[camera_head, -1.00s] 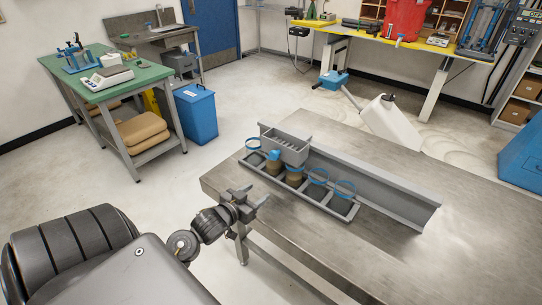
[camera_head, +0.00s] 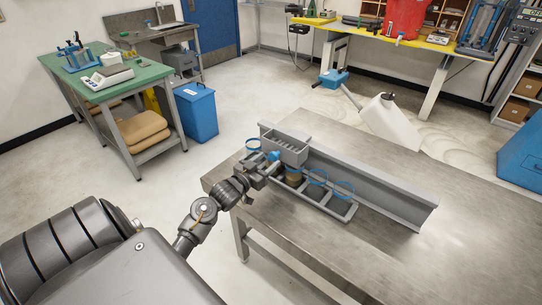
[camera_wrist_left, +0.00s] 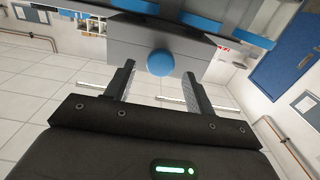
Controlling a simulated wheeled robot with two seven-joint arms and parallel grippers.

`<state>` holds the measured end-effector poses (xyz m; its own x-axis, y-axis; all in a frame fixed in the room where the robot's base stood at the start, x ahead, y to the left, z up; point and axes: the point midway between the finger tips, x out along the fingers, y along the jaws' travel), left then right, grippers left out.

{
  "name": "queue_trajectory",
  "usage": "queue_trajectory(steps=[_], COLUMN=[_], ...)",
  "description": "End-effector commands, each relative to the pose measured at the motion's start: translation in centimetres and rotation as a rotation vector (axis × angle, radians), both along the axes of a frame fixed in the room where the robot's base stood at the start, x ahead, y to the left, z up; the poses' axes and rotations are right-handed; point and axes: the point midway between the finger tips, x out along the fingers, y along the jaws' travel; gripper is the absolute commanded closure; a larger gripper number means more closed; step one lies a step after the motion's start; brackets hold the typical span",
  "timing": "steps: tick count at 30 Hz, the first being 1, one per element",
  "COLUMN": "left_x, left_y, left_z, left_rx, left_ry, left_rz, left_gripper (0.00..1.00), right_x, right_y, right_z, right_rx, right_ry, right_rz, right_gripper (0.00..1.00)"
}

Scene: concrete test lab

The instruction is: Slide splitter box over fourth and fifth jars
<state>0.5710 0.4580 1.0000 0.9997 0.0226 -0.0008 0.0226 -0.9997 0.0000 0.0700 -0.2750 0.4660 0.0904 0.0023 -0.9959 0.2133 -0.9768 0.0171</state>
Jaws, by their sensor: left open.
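The grey splitter box (camera_head: 286,147), slotted on top, stands at the left end of a long grey fence (camera_head: 370,188) on the steel table. A blue round knob (camera_head: 274,156) sticks out of its near side. My left gripper (camera_head: 266,165) is open in front of the box and hides part of the first jars. In the left wrist view the knob (camera_wrist_left: 160,62) lies between and just ahead of the fingertips. My right gripper is out of view.
The steel table (camera_head: 470,215) is bare to the right of the rack and fence. A white jug (camera_head: 390,122) stands beyond its far edge. A green table (camera_head: 95,75) and blue bin (camera_head: 195,113) are well off to the left.

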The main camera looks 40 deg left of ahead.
Motion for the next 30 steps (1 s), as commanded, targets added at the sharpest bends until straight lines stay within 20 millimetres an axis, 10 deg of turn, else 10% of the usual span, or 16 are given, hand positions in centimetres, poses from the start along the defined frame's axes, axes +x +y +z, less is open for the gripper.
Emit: queue_trajectory(steps=[17, 30], left_x=[2.8, 2.7], left_y=[0.0, 0.0], left_z=[-0.1, 0.0], left_rx=[0.000, 0.001], left_ry=[0.000, 0.000], left_rz=[0.000, -0.001], left_gripper=[0.46, 1.00], right_x=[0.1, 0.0], right_y=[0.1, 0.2], right_z=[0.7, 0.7], right_rx=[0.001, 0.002], right_ry=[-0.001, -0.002], right_rz=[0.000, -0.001], right_gripper=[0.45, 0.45])
